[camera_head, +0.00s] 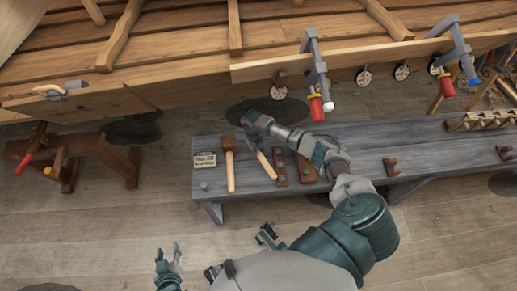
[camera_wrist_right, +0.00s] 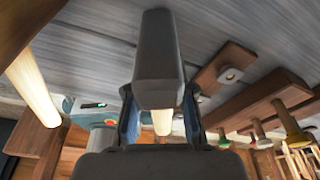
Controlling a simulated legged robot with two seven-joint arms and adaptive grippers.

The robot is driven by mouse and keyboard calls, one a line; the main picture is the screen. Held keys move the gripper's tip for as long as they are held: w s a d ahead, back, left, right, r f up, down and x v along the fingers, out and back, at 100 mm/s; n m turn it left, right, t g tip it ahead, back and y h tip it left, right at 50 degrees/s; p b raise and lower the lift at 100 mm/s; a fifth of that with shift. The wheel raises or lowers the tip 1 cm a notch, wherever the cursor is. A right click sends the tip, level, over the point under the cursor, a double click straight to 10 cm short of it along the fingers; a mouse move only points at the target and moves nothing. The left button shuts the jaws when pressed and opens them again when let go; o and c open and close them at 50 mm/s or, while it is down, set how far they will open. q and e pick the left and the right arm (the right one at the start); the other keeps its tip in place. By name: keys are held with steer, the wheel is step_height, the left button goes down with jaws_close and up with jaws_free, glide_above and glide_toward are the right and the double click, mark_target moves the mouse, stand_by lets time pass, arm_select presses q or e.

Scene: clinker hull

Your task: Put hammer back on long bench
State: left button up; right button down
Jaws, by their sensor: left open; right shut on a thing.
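The long grey bench (camera_head: 350,140) runs across the middle of the head view. My right gripper (camera_head: 252,138) is over its left part and shut on the hammer. The hammer's wooden handle (camera_head: 265,163) slants down and right from the gripper in the head view. In the right wrist view, wood (camera_wrist_right: 162,122) shows between the fingers, with a grey block (camera_wrist_right: 160,60) above it that looks like the hammer's head. I cannot tell whether the hammer touches the bench. My left gripper (camera_head: 170,258) is open and empty over the floor at the lower left.
A mallet (camera_head: 230,172) and a small label (camera_head: 205,160) lie left of the hammer. A brown wooden tool (camera_head: 280,167) lies right of it. A notched wooden rack (camera_head: 482,121) stands at the bench's right. The planked hull (camera_head: 180,50) with clamps (camera_head: 316,75) is behind.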

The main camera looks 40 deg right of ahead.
arm_select(q)
steer(key=shift+w+r+t, duration=0.2)
steer(key=shift+w+t, duration=0.1)
steer(key=shift+w, duration=0.05)
arm_select(e)
steer(key=shift+a, duration=0.2)
arm_select(q)
steer(key=shift+d, duration=0.2)
arm_select(e)
steer(key=shift+d+f, duration=0.15)
steer(key=shift+d, duration=0.05)
arm_select(q)
steer(key=shift+f, duration=0.25)
arm_select(e)
steer(key=shift+a+f, duration=0.1)
steer(key=shift+f, duration=0.15)
arm_select(q)
steer(key=shift+s+a, duration=0.1)
steer(key=shift+a, duration=0.05)
arm_select(e)
steer(key=c, duration=0.9)
jaws_free()
